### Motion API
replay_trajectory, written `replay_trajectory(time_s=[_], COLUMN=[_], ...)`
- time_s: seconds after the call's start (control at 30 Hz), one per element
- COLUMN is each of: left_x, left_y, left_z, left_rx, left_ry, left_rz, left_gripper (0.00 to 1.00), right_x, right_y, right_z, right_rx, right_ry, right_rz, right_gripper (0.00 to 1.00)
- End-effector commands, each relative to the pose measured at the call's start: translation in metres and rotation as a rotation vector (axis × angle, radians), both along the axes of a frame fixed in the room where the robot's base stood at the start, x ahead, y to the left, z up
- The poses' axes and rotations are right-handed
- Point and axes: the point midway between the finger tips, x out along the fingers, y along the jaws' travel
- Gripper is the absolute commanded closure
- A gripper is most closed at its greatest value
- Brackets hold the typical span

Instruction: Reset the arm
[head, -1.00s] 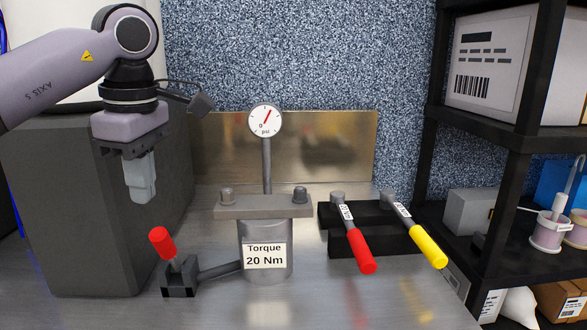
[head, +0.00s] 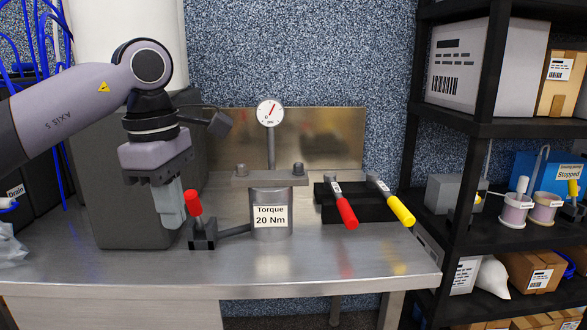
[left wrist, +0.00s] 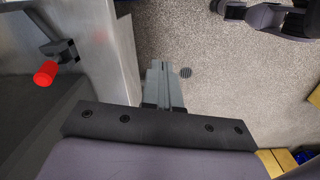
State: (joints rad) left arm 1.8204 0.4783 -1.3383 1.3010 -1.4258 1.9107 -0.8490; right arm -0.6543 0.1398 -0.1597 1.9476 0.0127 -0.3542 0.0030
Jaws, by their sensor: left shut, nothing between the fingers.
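My left gripper (head: 170,226) comes in from the left in the head view, pointing down with its fingers together and nothing in them. In that view it appears just left of the red-handled lever (head: 195,204). In the left wrist view the shut fingers (left wrist: 163,72) show over the speckled floor. The red lever handle (left wrist: 45,73) lies to their left there, apart from them. My right gripper is not in view.
A steel table (head: 330,264) carries the torque cylinder (head: 270,228) with its gauge (head: 270,113). Red (head: 346,213) and yellow (head: 399,209) handled tools rest on a black block. A grey box (head: 110,190) stands behind my gripper. Black shelves (head: 480,130) stand at the right.

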Motion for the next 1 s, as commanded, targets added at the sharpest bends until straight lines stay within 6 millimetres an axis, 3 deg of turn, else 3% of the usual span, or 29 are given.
replay_trajectory(time_s=[0.1,0.3,0.53,0.77,1.0], left_x=[-0.008,-0.037,-0.074,-0.090,-0.076], left_y=[-0.041,-0.113,-0.180,-0.213,-0.209], left_z=[-0.038,-0.085,-0.103,-0.096,-0.096], left_rx=[-0.160,-0.488,-0.889,-1.256,-1.575], left_ry=[0.081,0.263,0.538,0.853,1.206], left_rz=[-0.032,-0.027,0.096,0.340,0.713], left_gripper=[1.00,1.00,1.00,1.00,1.00], right_x=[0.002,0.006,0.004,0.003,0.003], right_y=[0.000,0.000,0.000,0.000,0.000], right_z=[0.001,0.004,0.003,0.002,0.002], right_rx=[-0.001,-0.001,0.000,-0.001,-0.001], right_ry=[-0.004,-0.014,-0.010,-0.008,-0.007], right_rz=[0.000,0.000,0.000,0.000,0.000], right_gripper=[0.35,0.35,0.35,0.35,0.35])
